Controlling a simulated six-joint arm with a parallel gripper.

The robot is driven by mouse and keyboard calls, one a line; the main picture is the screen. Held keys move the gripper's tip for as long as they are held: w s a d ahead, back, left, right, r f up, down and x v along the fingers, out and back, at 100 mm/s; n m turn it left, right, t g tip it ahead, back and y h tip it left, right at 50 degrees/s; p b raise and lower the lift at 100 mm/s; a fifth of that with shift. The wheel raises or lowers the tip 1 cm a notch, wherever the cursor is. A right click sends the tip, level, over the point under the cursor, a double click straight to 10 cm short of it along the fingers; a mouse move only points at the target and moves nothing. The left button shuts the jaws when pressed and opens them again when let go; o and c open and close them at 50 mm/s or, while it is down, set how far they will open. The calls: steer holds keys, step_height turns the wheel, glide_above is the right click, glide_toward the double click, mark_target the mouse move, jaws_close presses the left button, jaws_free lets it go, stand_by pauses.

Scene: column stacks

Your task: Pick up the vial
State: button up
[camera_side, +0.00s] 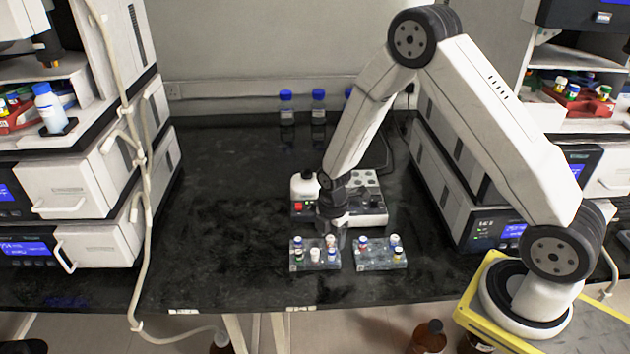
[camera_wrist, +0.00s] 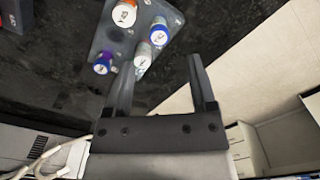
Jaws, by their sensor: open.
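My gripper (camera_side: 333,222) is over the back of the left vial rack (camera_side: 315,268), which holds several small vials with white and coloured caps. In the wrist view my gripper (camera_wrist: 161,64) is open, its two fingers apart. A white-topped vial (camera_wrist: 142,62) shows near the left fingertip, just inside the gap. A blue-rimmed vial (camera_wrist: 159,33) and an orange-rimmed vial (camera_wrist: 124,13) are farther up. Which vial is meant, and whether any finger touches one, I cannot tell.
A second rack (camera_side: 381,261) with several vials stands close on the right. A bench device (camera_side: 345,208) is right behind the racks. Blue-capped bottles (camera_side: 318,107) stand at the back wall. The black bench (camera_side: 215,220) is clear to the left.

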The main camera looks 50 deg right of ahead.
mark_target(331, 250)
steer(key=shift+d+f, duration=0.2)
steer(key=shift+f, duration=2.4)
jaws_close()
